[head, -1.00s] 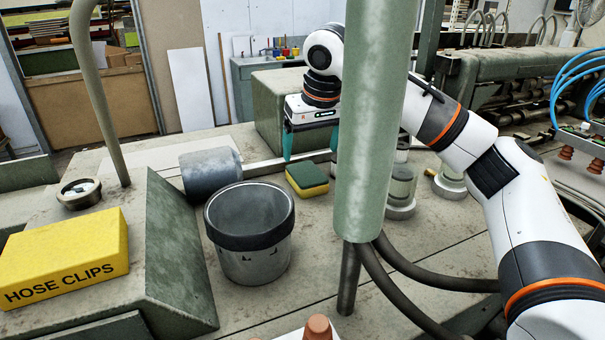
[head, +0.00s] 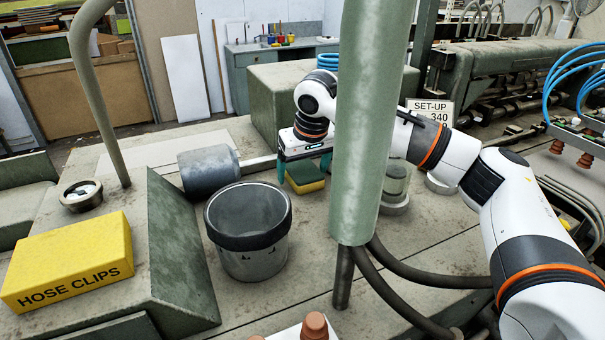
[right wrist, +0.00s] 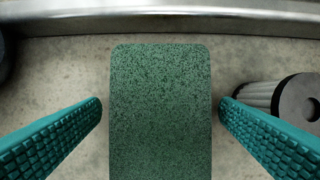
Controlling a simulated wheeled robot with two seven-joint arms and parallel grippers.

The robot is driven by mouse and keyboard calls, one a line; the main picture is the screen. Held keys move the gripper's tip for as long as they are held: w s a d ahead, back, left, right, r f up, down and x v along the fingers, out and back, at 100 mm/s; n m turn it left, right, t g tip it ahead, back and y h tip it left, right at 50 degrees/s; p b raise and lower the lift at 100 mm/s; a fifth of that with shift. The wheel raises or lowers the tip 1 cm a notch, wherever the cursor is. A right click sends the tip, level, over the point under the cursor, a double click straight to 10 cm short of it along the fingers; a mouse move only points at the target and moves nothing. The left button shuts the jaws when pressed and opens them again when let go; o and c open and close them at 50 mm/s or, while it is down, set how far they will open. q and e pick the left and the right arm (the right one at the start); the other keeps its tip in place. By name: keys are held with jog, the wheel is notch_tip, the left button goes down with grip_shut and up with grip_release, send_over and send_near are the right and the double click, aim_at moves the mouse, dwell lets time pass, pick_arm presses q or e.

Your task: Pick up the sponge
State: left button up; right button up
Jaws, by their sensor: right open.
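The sponge (head: 305,177) lies on the worktop behind and right of the bucket, green on top with a yellow layer below. My right gripper (head: 303,178) is at the sponge with its teal fingers open. In the right wrist view the green face of the sponge (right wrist: 160,110) lies between the two fingers (right wrist: 160,108), with a gap on each side. My left gripper is not in view.
A dark-rimmed metal bucket (head: 249,250) stands just left of the sponge, with a grey cylinder (head: 208,170) behind it. A green post (head: 366,130) rises at the right. A ribbed cylinder (right wrist: 262,95) lies beside one finger. A yellow hose clips box (head: 68,262) is at left.

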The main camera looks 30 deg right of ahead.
jog(key=shift+f, duration=0.2)
dwell(0.5)
jog(key=c, duration=1.1)
